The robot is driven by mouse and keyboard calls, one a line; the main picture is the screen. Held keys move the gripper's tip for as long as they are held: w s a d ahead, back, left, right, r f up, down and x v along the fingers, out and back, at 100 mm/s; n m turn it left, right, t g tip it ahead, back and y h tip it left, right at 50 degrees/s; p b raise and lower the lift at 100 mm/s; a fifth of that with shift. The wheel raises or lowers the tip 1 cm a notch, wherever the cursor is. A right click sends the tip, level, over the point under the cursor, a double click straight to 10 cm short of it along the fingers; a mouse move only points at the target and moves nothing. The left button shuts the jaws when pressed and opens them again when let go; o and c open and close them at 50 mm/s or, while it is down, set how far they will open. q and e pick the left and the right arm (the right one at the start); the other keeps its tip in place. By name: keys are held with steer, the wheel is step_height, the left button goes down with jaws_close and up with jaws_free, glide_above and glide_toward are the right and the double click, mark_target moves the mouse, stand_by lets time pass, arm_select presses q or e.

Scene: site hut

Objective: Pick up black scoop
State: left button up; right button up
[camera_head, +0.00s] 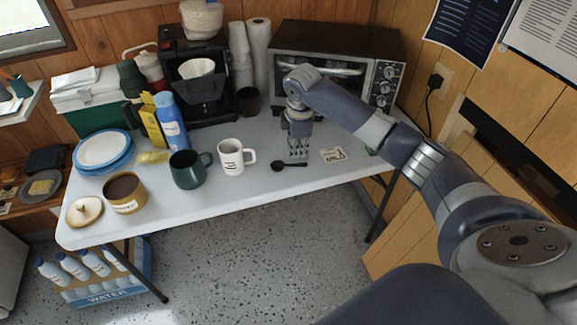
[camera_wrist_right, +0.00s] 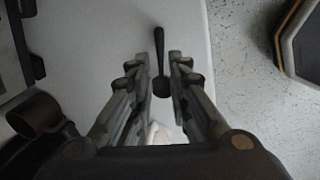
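The black scoop (camera_head: 281,166) lies on the white table near its front edge, with its handle pointing right in the head view. In the right wrist view the scoop (camera_wrist_right: 161,60) lies between the two fingers, its handle reaching away from me and its bowl nearer. My right gripper (camera_head: 298,153) points down at the table beside the scoop's handle. In the right wrist view the right gripper (camera_wrist_right: 161,57) is open, with a gap on each side of the scoop. I cannot tell its exact height above the table. My left gripper is not in view.
A white mug (camera_head: 231,157) and a dark green mug (camera_head: 187,170) stand left of the scoop. A small card (camera_head: 333,155) lies to the right. A toaster oven (camera_head: 335,62) and a coffee maker (camera_head: 197,85) stand behind. The table's front edge is close.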

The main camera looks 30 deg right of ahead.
mark_target(296, 164)
steer(key=f, duration=0.2)
steer(key=w+f, duration=0.1)
steer(key=f, duration=0.4)
steer(key=shift+w+d+f, duration=0.2)
steer(key=shift+d+f, duration=0.1)
steer(key=c, duration=0.4)
